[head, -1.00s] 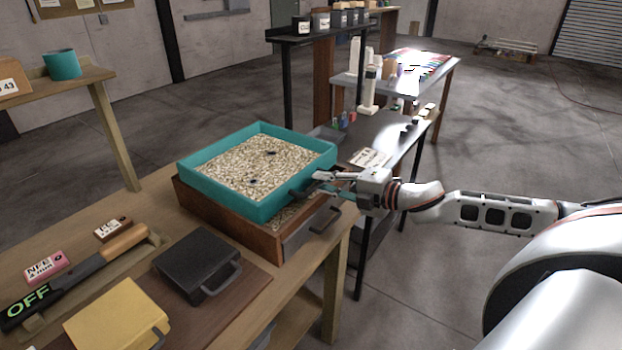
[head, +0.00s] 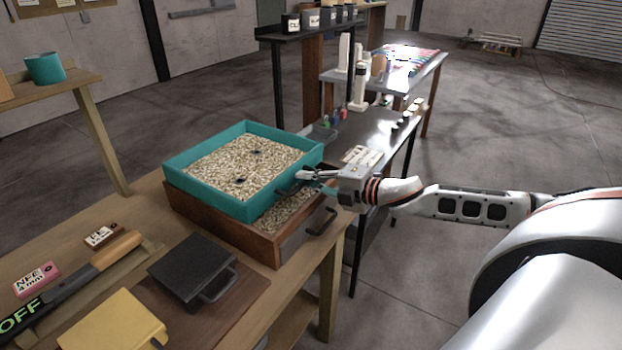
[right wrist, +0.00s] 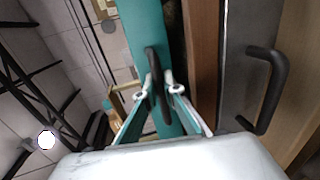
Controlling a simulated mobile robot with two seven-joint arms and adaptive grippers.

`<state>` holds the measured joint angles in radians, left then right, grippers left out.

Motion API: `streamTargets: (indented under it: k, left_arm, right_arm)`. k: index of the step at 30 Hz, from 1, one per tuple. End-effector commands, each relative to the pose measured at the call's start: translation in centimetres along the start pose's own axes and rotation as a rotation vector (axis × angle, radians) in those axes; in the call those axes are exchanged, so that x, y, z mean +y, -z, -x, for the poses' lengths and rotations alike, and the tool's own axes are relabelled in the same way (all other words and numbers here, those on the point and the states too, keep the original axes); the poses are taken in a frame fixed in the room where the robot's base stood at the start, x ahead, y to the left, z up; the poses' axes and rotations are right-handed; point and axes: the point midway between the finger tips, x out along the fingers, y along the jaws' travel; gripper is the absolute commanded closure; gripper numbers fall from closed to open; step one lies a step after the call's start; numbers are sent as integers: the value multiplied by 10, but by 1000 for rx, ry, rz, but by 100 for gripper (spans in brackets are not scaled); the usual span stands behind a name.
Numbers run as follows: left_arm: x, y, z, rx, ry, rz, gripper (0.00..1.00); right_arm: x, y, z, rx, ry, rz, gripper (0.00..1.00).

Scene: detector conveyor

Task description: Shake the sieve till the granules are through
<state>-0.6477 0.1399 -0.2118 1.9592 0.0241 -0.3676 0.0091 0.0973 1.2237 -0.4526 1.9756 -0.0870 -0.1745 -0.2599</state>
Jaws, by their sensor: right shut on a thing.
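The teal sieve (head: 225,201) sits over a brown wooden drawer box (head: 215,222) on the wooden table. It holds a broad layer of pale granules (head: 225,172) with a few dark bits among them. Granules (head: 287,212) also show in the box below, at the near right corner that the sieve leaves uncovered. My right gripper (head: 297,182) is shut on the sieve's dark handle at its right side. In the right wrist view the fingers (right wrist: 160,90) close around that handle (right wrist: 158,85), beside the teal wall. My left gripper is not in view.
A black case (head: 192,268), a yellow case (head: 112,325) and a detector with a wooden grip (head: 105,255) lie at the front left. The drawer's handle (head: 322,222) sticks out below my gripper. A dark table (head: 385,135) stands behind.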

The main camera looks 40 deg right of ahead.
Motion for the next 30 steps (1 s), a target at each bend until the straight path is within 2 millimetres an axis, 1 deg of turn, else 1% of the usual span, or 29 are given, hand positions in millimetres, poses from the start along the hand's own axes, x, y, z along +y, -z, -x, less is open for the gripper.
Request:
streamTargets:
  k: [1,3,9,10,11,23,30]
  left_arm:
    - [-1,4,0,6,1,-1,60]
    - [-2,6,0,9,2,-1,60]
    - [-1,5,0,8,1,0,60]
    - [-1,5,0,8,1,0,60]
    - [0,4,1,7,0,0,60]
    - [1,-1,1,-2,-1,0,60]
    - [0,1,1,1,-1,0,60]
  right_arm:
    - [2,-1,-2,-3,-4,0,100]
    - [2,-1,-2,-3,-4,0,100]
    - [2,-1,-2,-3,-5,1,100]
    - [2,-1,-2,-3,-5,1,86]
    - [2,-1,-2,-3,-5,1,84]
    - [1,-1,0,-2,-3,0,84]
    - [-1,-1,13,-3,0,-3,84]
